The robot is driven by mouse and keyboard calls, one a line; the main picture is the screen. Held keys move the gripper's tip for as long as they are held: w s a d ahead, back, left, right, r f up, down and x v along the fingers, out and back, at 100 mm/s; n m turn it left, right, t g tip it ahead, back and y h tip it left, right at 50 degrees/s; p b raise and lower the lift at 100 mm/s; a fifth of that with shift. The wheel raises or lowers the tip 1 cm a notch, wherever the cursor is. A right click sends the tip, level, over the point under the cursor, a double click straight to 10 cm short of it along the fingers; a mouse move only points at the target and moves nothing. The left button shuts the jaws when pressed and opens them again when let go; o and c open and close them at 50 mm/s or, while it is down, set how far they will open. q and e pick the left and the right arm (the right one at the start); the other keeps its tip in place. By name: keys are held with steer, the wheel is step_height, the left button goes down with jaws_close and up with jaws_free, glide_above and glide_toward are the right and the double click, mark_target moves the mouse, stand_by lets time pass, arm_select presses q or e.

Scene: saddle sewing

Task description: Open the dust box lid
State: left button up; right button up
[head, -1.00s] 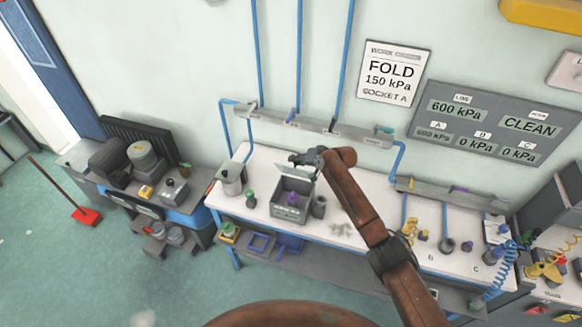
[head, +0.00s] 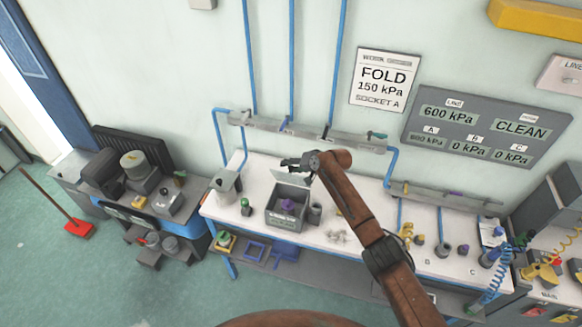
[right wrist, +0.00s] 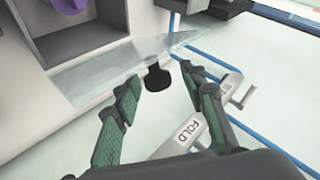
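The grey dust box (head: 286,220) stands on the white workbench with a purple item (head: 288,205) inside. Its lid (head: 290,179) stands raised at the back, leaving the top open. In the right wrist view the lid (right wrist: 105,78) is a pale, see-through panel with a dark knob (right wrist: 157,77) at its edge. My right gripper (head: 290,163) is above and behind the box, by the lid's upper edge. In the right wrist view its green-padded fingers (right wrist: 165,82) are apart, with the knob between or just beyond the tips; contact cannot be told. My left gripper is out of view.
A grey canister (head: 227,184) stands left of the box, and a small dark cup (head: 315,213) stands close at its right. A pipe rail (head: 310,131) runs along the wall behind. Pale pieces (head: 338,236) lie on the bench to the right.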

steer(key=shift+d, duration=0.1)
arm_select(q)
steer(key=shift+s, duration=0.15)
arm_select(e)
steer(key=v, duration=1.2)
steer(key=shift+f, duration=0.1)
